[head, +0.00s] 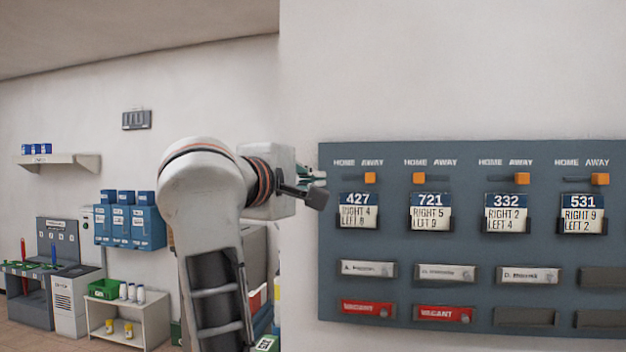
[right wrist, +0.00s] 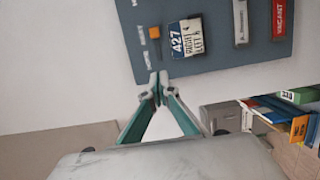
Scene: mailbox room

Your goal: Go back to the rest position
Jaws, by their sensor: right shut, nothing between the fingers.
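My right gripper (head: 318,188) is at the left edge of the grey wall panel (head: 480,250), beside the 427 card (head: 358,212). In the right wrist view its fingertips (right wrist: 158,88) meet with nothing between them, just off the panel's edge. The orange slider of the 427 column (head: 370,178) stands toward AWAY, as do the 332 slider (head: 522,179) and the 531 slider (head: 599,179). The 721 slider (head: 418,178) stands toward HOME. My left gripper is not in either view.
Below the cards are name plates (head: 447,274) and red VACANT plates (head: 366,308). At the left stand blue boxes (head: 130,228), a white shelf unit (head: 130,318) with bottles and a green bin (head: 104,288), and a wall shelf (head: 60,160). The wall above the panel is bare.

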